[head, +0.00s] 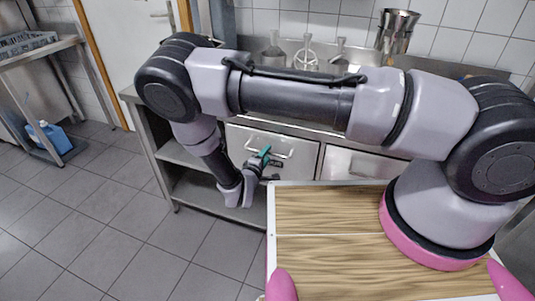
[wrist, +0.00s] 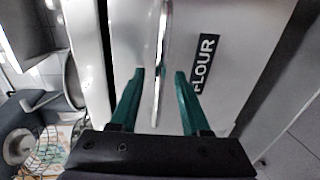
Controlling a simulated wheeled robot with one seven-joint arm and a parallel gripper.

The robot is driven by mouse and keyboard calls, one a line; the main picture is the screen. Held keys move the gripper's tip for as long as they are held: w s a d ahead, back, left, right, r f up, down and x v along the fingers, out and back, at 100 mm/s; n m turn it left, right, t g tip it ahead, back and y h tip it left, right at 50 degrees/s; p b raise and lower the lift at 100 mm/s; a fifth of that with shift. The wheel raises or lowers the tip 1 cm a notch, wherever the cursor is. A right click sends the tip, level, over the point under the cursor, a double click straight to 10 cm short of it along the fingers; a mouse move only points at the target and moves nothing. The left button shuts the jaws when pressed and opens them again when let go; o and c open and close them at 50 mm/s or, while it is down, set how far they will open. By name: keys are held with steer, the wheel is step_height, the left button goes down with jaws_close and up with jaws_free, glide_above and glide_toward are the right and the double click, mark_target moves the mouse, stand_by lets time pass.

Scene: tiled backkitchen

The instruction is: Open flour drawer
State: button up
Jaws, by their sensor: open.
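The flour drawer (head: 240,137) has a grey metal front under the worktop in the head view and looks shut. Its bar handle (head: 284,155) is partly hidden by my gripper. In the head view my gripper (head: 265,154) is at the drawer front.
A second drawer (head: 365,164) is to the right. An open shelf unit (head: 190,185) stands to the left. The worktop above holds metal utensils (head: 305,54) and a steel container (head: 396,31). The tiled floor (head: 110,215) at left is clear.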

steer(key=shift+x, duration=0.95)
jaws_close()
steer(key=shift+s, duration=0.1)
stand_by(0.7)
